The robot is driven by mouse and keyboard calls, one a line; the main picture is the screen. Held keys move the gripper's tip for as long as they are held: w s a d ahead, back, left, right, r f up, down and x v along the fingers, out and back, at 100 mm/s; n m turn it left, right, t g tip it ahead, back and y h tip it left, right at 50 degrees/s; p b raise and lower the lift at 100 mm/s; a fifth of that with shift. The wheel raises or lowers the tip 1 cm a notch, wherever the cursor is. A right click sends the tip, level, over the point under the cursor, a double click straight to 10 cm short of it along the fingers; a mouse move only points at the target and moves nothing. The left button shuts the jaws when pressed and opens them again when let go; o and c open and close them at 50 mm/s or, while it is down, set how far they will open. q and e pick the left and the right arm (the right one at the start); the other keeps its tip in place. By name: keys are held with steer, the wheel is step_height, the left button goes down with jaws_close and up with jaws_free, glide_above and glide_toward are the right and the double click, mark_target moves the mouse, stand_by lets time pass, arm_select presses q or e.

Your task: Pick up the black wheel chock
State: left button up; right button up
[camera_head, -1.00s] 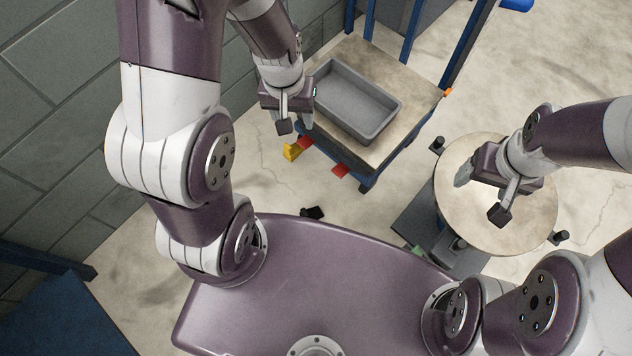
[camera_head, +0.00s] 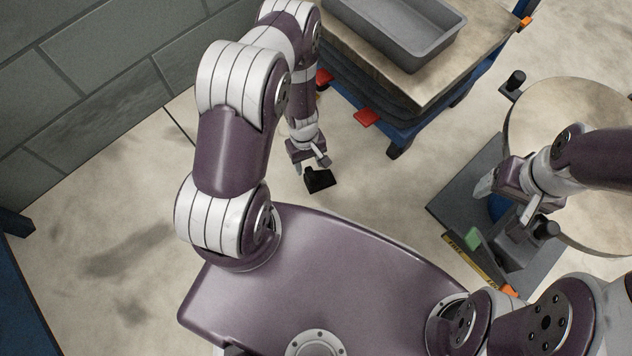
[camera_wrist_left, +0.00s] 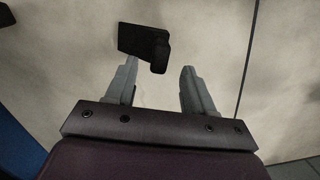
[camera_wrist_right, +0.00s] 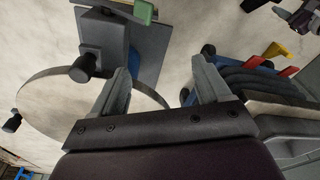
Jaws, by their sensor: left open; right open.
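The black wheel chock (camera_head: 320,180) lies on the concrete floor just in front of my base in the head view. In the left wrist view the chock (camera_wrist_left: 143,43) lies beyond the fingertips, mostly beyond the left finger, with its raised end toward the gap. My left gripper (camera_head: 312,166) reaches down close to the chock and is open and empty; its jaws also show in the left wrist view (camera_wrist_left: 160,68). I cannot tell whether a finger touches the chock. My right gripper (camera_head: 508,200) is open and empty, held above the grey platform beside the round table.
A blue cart with a wooden top (camera_head: 440,84) carries a grey tray (camera_head: 400,58) at the top. The round table (camera_head: 560,100) and a dark grey platform (camera_head: 462,200) stand at right. A block wall (camera_head: 90,80) runs along the left.

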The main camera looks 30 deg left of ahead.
mark_target(310, 171)
arm_select(q)
steer(key=f+b, duration=0.1)
steer(key=f, duration=0.1)
steer(key=f+b, duration=0.4)
steer(key=shift+s+d, duration=0.3)
steer(key=shift+d, duration=0.05)
steer(key=shift+r, duration=0.3)
jaws_close()
steer(key=shift+p, duration=0.35)
